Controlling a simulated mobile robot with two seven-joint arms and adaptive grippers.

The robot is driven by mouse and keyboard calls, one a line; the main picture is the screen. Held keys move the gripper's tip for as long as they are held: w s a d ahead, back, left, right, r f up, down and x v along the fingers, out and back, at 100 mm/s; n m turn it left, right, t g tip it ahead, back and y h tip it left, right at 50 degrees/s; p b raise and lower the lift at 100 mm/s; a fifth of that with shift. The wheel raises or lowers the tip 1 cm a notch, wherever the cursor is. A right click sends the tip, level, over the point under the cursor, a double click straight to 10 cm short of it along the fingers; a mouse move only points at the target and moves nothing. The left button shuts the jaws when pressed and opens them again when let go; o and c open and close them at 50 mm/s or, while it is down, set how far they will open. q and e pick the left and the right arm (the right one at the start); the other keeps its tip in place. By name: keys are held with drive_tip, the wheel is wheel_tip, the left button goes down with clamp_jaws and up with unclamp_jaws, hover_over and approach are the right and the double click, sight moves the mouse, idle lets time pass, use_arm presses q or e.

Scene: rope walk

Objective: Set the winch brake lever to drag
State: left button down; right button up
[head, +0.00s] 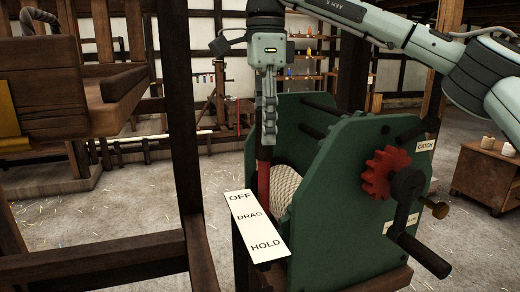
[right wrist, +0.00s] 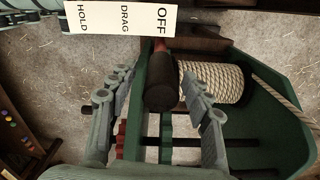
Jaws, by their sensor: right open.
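The winch (head: 330,215) has green side plates and stands right of centre in the head view. Its brake lever (head: 263,185) is red with a black grip and stands beside the OFF end of a white label plate (head: 254,226) reading OFF, DRAG, HOLD. In the right wrist view the black grip (right wrist: 161,88) points toward the camera, with the label plate (right wrist: 120,18) behind it. My right gripper (head: 266,140) points down over the lever. Its open fingers are on either side of the grip, with visible gaps. My left gripper is not in view.
A rope drum (head: 285,190) sits between the side plates. A red gear (head: 383,172) and black crank (head: 410,215) are on the winch's right side, near a CATCH label (head: 425,145). A wooden post (head: 180,110) stands to the left. A small cabinet (head: 487,172) is at far right.

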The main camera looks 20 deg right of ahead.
sight(264, 150)
wheel_tip(264, 150, down, 5)
idle(0.3)
clamp_jaws()
idle(0.4)
